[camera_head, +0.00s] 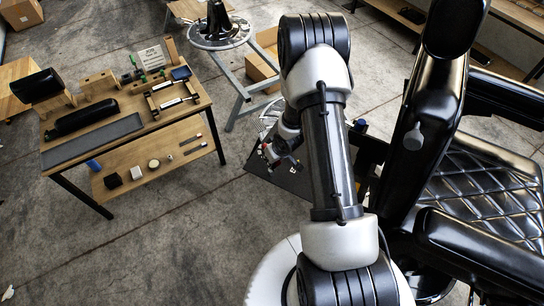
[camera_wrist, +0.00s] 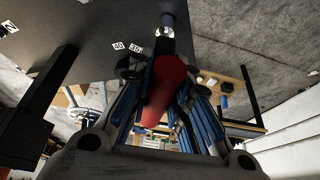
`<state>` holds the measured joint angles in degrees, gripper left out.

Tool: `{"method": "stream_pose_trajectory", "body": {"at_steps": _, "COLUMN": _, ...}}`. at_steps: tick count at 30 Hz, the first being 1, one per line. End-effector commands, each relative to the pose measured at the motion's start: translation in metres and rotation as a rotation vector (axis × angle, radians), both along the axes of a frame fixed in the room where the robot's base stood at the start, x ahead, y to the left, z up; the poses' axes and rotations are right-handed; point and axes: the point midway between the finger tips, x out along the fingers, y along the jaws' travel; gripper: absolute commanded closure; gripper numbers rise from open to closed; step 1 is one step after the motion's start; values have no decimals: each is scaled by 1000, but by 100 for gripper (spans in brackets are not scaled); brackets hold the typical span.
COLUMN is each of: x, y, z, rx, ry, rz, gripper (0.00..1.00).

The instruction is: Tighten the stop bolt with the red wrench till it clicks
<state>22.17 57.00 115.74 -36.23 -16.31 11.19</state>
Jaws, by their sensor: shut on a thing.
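My gripper (camera_wrist: 159,74) is shut on the red handle of the red wrench (camera_wrist: 166,88) in the wrist view; its blue-sided fingers lie on both sides of the handle. The wrench's metal end (camera_wrist: 164,46) points up the picture to a dark, round part at the top edge. I cannot tell whether this part is the stop bolt or how the wrench sits on it. In the head view, my gripper (camera_head: 279,156) is small, beside the chair and partly hidden by my arm.
A dark plate (camera_wrist: 112,22) with number labels, 40 and 35 among them, lies behind the wrench tip. The black barber chair (camera_head: 480,190) stands at right. A wooden workbench (camera_head: 150,125) with tools stands at left. The floor between bench and arm is clear.

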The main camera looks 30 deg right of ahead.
Motion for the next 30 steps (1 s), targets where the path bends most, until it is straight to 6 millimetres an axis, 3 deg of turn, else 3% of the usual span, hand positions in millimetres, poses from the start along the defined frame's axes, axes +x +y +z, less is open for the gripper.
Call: {"method": "stream_pose_trajectory", "body": {"at_steps": 30, "x": 1, "y": -2, "z": 3, "rx": 0, "ry": -2, "rz": 217, "gripper": 100}}
